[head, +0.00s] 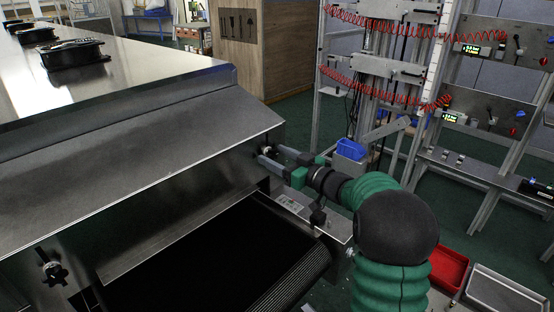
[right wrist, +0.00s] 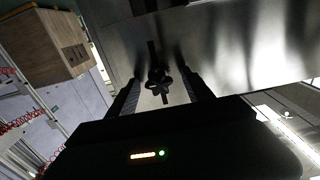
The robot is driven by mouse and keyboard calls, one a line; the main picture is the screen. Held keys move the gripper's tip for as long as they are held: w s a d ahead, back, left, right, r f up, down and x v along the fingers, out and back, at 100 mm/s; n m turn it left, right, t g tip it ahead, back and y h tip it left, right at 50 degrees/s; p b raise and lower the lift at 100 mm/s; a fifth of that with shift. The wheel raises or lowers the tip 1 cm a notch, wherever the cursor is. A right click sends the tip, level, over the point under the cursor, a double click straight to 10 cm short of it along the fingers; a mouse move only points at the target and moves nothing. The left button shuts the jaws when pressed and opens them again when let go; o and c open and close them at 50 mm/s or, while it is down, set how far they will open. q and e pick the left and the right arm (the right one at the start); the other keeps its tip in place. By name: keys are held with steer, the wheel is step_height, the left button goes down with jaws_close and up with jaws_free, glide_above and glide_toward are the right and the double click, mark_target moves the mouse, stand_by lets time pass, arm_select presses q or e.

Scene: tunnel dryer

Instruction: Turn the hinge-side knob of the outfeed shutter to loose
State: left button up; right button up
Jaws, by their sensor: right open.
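The outfeed shutter (head: 150,215) is a metal panel on the end of the dryer, above a dark belt. A black knob (head: 54,270) sits at its left in the head view. My right gripper (head: 274,156) is at the panel's right end, fingers pointing at it. In the right wrist view a dark lobed knob (right wrist: 158,83) on a slim upright bar shows between the two spread fingers of the right gripper (right wrist: 162,84). The fingers stand apart from the knob on both sides. I cannot tell which knob is on the hinge side. My left gripper is not in view.
The sloping metal hood (head: 130,140) overhangs the panel. The dark belt (head: 215,255) runs out below. To the right stand a rack with red coiled hoses (head: 385,25), a blue bin (head: 351,149) and a red tray (head: 447,270). A wooden cabinet (head: 262,50) stands behind.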

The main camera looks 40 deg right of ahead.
steer(key=shift+a+r, duration=0.1)
steer(key=shift+a, duration=0.05)
steer(key=shift+d+f, duration=0.2)
steer(key=shift+d, duration=0.3)
steer(key=c, duration=0.6)
steer(key=shift+c, duration=1.1)
steer(key=shift+a+r, duration=0.1)
steer(key=shift+a, duration=0.15)
jaws_close()
steer(key=shift+d, duration=0.1)
